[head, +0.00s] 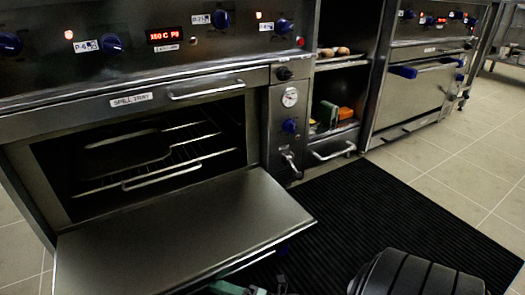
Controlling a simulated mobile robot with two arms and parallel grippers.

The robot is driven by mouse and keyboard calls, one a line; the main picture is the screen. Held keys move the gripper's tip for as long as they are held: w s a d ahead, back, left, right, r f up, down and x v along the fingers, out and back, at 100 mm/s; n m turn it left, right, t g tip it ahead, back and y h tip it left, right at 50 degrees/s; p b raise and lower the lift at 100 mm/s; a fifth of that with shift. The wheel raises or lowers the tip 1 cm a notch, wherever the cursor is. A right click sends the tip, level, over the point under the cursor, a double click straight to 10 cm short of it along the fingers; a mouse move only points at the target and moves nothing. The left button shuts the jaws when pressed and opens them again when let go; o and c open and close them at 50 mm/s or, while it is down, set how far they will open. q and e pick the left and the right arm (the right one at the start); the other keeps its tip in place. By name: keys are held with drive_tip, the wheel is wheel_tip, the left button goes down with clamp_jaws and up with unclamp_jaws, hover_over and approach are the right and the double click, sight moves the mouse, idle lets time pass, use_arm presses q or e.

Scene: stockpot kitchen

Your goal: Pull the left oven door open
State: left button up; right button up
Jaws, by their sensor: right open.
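The left oven door (185,228) is folded down and lies nearly flat in front of the oven. The oven cavity (60,170) is exposed, with wire racks (205,158) and a dark tray (125,155) inside. The door's handle is not clearly visible. My right gripper (268,289) shows only in part at the bottom edge, close to the door's front edge and below it. It is open and appears empty. I cannot tell whether it touches the door. My left gripper is not in view.
A spill tray front (130,98) with a bar handle runs above the cavity. A panel with a gauge (290,97) and blue knob (290,126) stands right of it. Shelves hold food (335,51) and a green item (327,113). A black ribbed mat (370,205) covers the floor.

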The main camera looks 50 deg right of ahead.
drive_tip(key=r+p+v, duration=0.1)
drive_tip(key=v, duration=0.3)
drive_tip(key=r+p+v, duration=0.1)
drive_tip(key=v, duration=0.4)
drive_tip(key=p+v, duration=0.1)
drive_tip(key=v, duration=0.3)
drive_tip(key=shift+s+d+r+p, duration=0.3)
drive_tip(key=shift+s+r+p, duration=0.05)
drive_tip(key=shift+s, duration=0.1)
